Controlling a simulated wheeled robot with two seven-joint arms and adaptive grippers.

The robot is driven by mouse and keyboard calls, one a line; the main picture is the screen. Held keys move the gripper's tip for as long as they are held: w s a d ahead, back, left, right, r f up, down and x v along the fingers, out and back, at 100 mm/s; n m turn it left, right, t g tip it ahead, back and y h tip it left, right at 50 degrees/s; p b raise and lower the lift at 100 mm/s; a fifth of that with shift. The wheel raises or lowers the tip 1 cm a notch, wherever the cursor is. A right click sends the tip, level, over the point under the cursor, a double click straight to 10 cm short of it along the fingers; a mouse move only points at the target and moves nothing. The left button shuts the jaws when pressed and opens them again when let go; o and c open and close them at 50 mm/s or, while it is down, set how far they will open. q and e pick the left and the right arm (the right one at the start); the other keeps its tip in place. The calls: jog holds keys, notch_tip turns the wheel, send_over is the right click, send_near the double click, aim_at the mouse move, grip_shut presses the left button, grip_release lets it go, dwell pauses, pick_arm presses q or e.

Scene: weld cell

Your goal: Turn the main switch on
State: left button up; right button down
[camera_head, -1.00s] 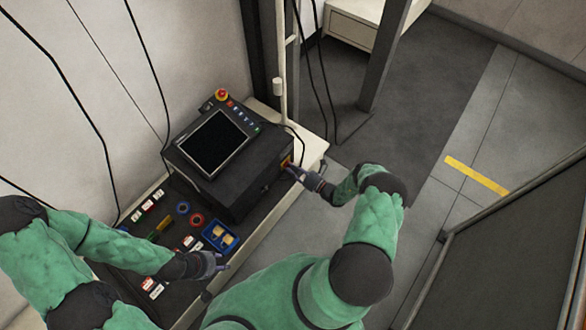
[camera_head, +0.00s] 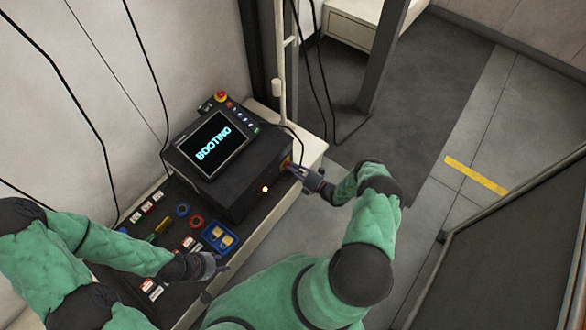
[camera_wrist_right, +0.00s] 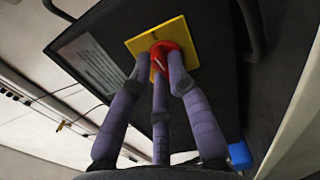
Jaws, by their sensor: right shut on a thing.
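The main switch is a red knob (camera_wrist_right: 168,52) on a yellow plate (camera_wrist_right: 178,31), on the side of a black control box (camera_head: 235,185). My right gripper (camera_wrist_right: 162,72) has its fingers closed around the red knob; in the head view this gripper (camera_head: 292,169) is at the box's right side and hides most of the switch. The box's screen (camera_head: 212,144) is lit and reads "BOOTING".
A blue tray (camera_head: 211,236) with tan pieces, rings and several small labelled blocks lie on the bench left of the box. A red emergency button (camera_head: 221,96) is above the screen. Cables hang behind. Open floor is to the right, with a dark panel (camera_head: 520,245) beyond.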

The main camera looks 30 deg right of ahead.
jog(key=shift+f+m, duration=0.1)
jog(key=shift+m, duration=0.6)
jog(key=c, duration=1.2)
grip_release()
jog(key=v, duration=1.2)
